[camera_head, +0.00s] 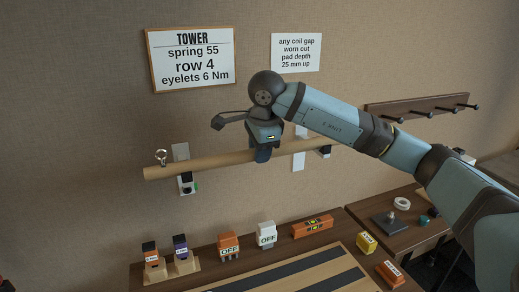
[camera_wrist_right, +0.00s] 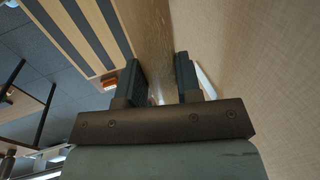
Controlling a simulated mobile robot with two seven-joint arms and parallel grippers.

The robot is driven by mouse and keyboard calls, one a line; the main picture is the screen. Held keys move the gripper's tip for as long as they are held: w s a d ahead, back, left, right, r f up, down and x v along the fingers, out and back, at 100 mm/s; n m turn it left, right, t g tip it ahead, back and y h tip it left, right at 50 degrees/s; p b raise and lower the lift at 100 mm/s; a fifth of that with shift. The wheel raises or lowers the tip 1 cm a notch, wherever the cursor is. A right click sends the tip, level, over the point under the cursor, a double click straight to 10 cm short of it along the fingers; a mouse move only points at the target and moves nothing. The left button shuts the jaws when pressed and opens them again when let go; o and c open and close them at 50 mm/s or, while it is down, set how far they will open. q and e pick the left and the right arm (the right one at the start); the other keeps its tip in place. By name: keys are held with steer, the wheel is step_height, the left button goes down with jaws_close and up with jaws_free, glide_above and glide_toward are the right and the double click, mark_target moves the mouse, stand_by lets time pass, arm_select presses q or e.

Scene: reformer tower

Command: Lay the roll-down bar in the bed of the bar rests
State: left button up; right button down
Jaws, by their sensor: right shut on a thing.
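The roll-down bar (camera_head: 215,161) is a long pale wooden rod, held roughly level in front of the wall. A metal eyelet (camera_head: 161,157) stands up near its left end. My right gripper (camera_head: 263,153) is shut on the bar around its middle. The wrist view shows the bar (camera_wrist_right: 153,35) between the two fingers (camera_wrist_right: 158,82). The left bar rest (camera_head: 186,187) shows as a dark block on a pale wall plate, just below the bar. The right bar rest (camera_head: 324,153) is near the bar's right end, partly hidden. I cannot tell whether the bar touches either rest. My left gripper is out of view.
Below is a wooden bench (camera_head: 225,262) with several small coloured blocks and an orange level (camera_head: 312,227). A peg rail (camera_head: 420,105) is on the wall at right, behind my arm. Two signs hang above. The wall left of the bar is clear.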

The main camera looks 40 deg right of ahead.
steer(key=c, duration=0.9)
jaws_free()
steer(key=shift+o, duration=0.9)
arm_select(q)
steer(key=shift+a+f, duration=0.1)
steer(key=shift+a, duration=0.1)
arm_select(e)
steer(key=shift+f, duration=0.1)
steer(key=v, duration=0.4)
steer(key=shift+r, duration=0.3)
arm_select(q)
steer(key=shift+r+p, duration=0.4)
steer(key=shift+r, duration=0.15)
arm_select(e)
steer(key=v, duration=0.9)
steer(key=shift+r, duration=0.2)
